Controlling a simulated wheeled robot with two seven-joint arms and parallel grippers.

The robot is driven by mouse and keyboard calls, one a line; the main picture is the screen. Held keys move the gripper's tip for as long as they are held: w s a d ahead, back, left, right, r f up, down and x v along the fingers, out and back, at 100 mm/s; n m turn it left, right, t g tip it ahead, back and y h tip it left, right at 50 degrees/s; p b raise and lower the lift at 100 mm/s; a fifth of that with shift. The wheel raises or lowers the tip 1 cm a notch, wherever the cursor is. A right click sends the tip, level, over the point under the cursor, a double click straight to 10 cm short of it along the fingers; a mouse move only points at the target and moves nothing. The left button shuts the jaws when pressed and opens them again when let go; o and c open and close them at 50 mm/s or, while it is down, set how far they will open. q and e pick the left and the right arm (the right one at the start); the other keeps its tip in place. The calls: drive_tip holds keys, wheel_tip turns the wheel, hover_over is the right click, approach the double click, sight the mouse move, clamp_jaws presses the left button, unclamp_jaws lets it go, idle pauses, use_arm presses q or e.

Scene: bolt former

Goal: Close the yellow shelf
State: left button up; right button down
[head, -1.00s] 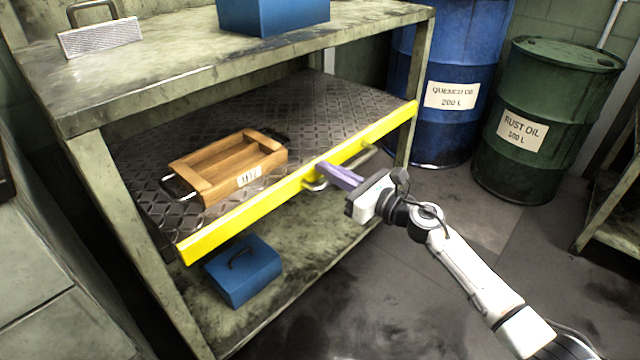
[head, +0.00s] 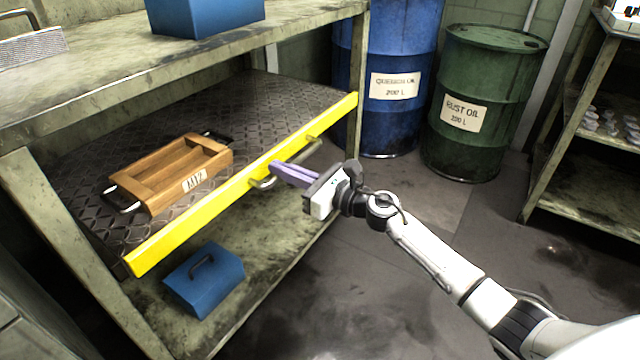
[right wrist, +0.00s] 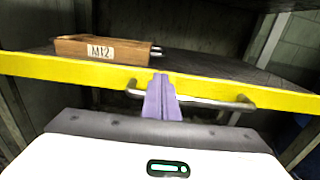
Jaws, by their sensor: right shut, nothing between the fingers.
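The yellow shelf is a pull-out shelf with a dark tread-plate top (head: 85,190) and a yellow front rail (head: 200,216), at mid height in the grey-green bench. It stands partly out past the bench legs. A metal bar handle (head: 312,147) is on the rail's front. My right gripper (head: 276,168) is shut and empty, with its purple fingers pointing at the rail. In the right wrist view the fingertips (right wrist: 160,80) overlap the rail between the handle's ends; I cannot tell for certain whether they press on it. My left gripper is not in view.
A wooden tray marked M12 (head: 170,172) rests on the shelf. A blue box (head: 205,280) sits on the level below, another (head: 205,15) on the bench top. Blue (head: 385,125) and green (head: 470,150) drums stand behind right. The floor (head: 420,270) before the bench is open.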

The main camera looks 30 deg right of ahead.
use_arm(q)
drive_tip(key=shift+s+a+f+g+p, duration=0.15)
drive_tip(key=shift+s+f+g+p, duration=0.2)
drive_tip(key=shift+p, duration=0.2)
use_arm(e)
drive_tip(key=v, duration=1.1)
drive_tip(key=shift+s+d, duration=0.2)
